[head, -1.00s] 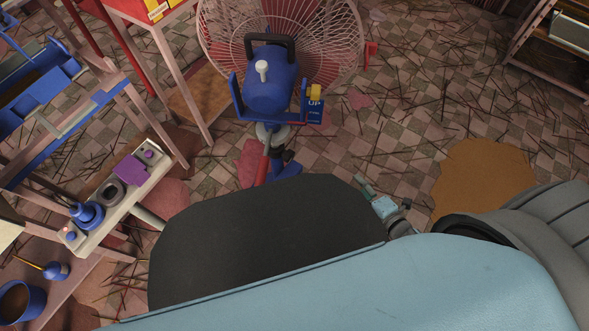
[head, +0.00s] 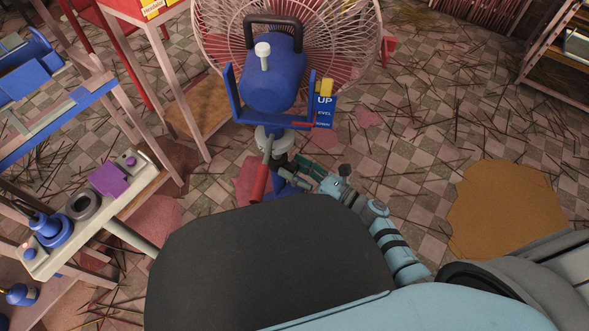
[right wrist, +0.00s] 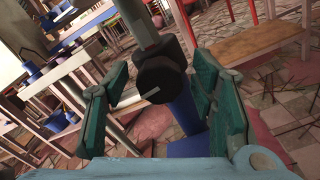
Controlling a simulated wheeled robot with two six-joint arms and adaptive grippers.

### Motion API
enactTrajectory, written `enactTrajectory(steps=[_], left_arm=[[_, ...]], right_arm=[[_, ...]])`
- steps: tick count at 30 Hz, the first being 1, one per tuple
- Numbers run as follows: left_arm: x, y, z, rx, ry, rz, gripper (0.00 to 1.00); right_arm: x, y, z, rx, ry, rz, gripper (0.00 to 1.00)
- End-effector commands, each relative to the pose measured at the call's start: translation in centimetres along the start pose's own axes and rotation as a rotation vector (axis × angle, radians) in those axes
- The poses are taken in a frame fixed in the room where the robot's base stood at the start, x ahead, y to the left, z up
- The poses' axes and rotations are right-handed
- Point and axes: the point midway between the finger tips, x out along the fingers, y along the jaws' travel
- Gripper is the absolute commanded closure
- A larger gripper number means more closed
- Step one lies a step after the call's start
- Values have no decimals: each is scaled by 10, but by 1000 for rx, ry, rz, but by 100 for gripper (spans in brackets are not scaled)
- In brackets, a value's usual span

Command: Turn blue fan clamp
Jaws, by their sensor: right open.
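The blue fan (head: 272,82) stands at the top middle of the head view, with a black handle, a white knob and a wire cage. A dark round knob (right wrist: 160,85) with a pale line on its face sits on the fan's grey pole (right wrist: 137,22); I take it for the clamp. My right gripper (head: 300,174) reaches the lower pole from the right. In the right wrist view its green fingers (right wrist: 157,112) are open, one on each side of the knob, with visible gaps. My gripper hides much of the clamp in the head view. My left gripper is out of view.
A red bar (head: 261,183) slants down beside the pole. A blue base part (right wrist: 185,108) lies below the knob. A pale bench (head: 130,190) with purple and blue parts stands left. Sticks litter the tiled floor, with an orange-brown patch (head: 510,208) at right.

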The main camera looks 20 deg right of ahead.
Motion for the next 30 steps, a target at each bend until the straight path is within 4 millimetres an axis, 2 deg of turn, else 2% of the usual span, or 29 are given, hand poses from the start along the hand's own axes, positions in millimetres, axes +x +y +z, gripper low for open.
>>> enactTrajectory(steps=[7,16,30], left_arm=[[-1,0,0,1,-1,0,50],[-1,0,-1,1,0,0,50],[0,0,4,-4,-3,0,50]], right_arm=[[2,0,0,1,0,0,48],[2,0,0,2,0,0,96],[2,0,0,95,1,-1,97]])
